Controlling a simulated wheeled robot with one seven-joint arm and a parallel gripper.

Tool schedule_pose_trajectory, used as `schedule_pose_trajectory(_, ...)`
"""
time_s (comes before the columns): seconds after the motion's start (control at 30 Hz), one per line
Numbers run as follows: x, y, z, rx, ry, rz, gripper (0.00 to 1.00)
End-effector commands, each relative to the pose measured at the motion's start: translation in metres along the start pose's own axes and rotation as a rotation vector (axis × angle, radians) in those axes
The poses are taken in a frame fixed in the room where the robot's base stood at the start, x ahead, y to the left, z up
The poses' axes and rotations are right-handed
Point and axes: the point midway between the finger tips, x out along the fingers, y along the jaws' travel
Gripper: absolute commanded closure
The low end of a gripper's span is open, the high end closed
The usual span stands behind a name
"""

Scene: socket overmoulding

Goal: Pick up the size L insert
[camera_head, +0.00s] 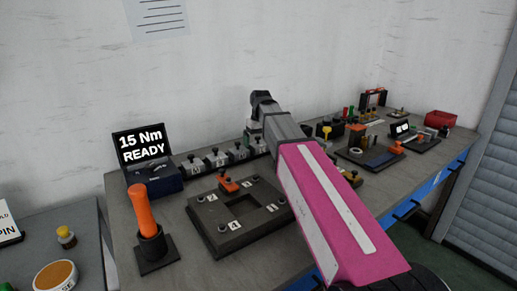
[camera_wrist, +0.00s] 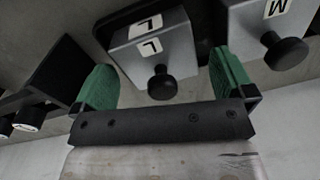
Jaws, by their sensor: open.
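The size L insert (camera_wrist: 150,52) is a light grey block with a black round knob and white L labels, seen in the wrist view. My gripper (camera_wrist: 165,76) is open, with a green-padded finger on each side of the insert's knob end. The fingers look apart from the block, and I cannot tell their exact depth against it.
An insert marked M (camera_wrist: 275,25) stands close beside the right finger. A dark bracket (camera_wrist: 58,75) is near the left finger. In the head view a dark fixture plate (camera_head: 240,225), an orange-handled tool (camera_head: 142,212) and a display box (camera_head: 145,160) stand on the bench.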

Motion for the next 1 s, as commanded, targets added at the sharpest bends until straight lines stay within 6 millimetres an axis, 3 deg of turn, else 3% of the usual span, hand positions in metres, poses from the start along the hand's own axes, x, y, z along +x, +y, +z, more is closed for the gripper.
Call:
schedule_pose_trajectory(0.27,0.003,0.000,0.000,0.000,0.001,0.000,0.03)
schedule_pose_trajectory(0.47,0.003,0.000,0.000,0.000,0.000,0.000,0.68)
schedule_pose_trajectory(0.83,0.002,0.000,0.000,-0.001,0.000,-0.001,0.70)
schedule_pose_trajectory(1.0,-0.011,-0.001,-0.001,-0.001,0.001,0.000,0.70)
